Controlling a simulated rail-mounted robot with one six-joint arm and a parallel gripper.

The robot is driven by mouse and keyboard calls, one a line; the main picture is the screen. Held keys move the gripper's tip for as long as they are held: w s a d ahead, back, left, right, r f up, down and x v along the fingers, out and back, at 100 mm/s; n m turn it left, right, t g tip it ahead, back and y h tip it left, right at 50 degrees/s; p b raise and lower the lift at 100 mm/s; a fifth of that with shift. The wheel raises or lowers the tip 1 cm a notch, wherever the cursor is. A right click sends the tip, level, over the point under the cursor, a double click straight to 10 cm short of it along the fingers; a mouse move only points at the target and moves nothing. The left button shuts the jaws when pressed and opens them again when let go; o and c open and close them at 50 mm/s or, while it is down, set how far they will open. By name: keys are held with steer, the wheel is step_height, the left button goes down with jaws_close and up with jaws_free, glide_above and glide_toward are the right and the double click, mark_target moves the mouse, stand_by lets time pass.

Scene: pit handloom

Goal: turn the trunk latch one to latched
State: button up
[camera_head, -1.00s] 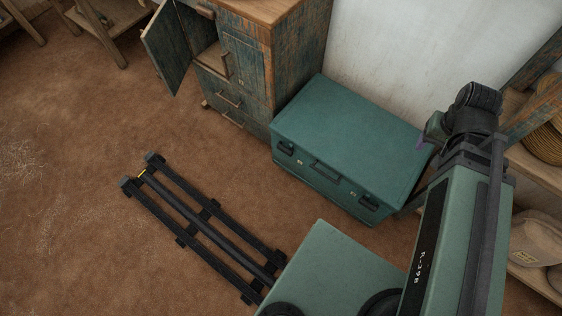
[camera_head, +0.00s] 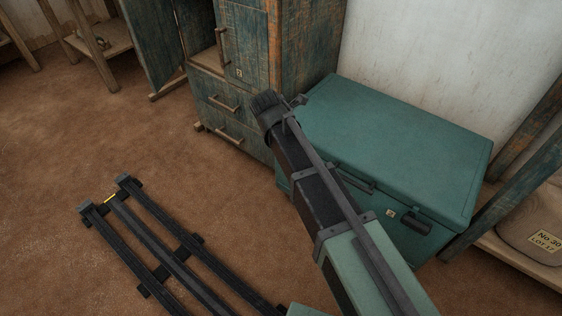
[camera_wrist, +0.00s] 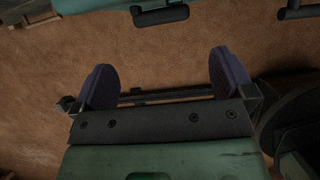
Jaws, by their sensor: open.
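The teal trunk (camera_head: 400,130) stands closed against the wall in the head view. On its front, a dark latch (camera_head: 410,222) shows at the right and a dark handle (camera_head: 355,182) at the middle. My arm covers the left front, so the left latch is hidden there. In the wrist view, my gripper (camera_wrist: 165,82) is open and empty, its two purple pads wide apart over the floor. A dark fitting (camera_wrist: 160,15) on the trunk's front lies beyond the fingertips, not touching them. I cannot tell which fitting it is, or its turn.
A worn cabinet (camera_head: 300,60) with an open door (camera_head: 150,40) stands left of the trunk. Black floor rails (camera_head: 165,245) lie at the lower left. A wooden shelf with a sack (camera_head: 530,225) is at the right. Brown floor left of the rails is clear.

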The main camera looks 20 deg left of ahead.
steer(key=b+x, duration=1)
steer(key=x, duration=0.1)
steer(key=shift+f, duration=0.15)
steer(key=shift+d, duration=0.1)
steer(key=shift+r, duration=0.2)
steer(key=shift+c, duration=0.5)
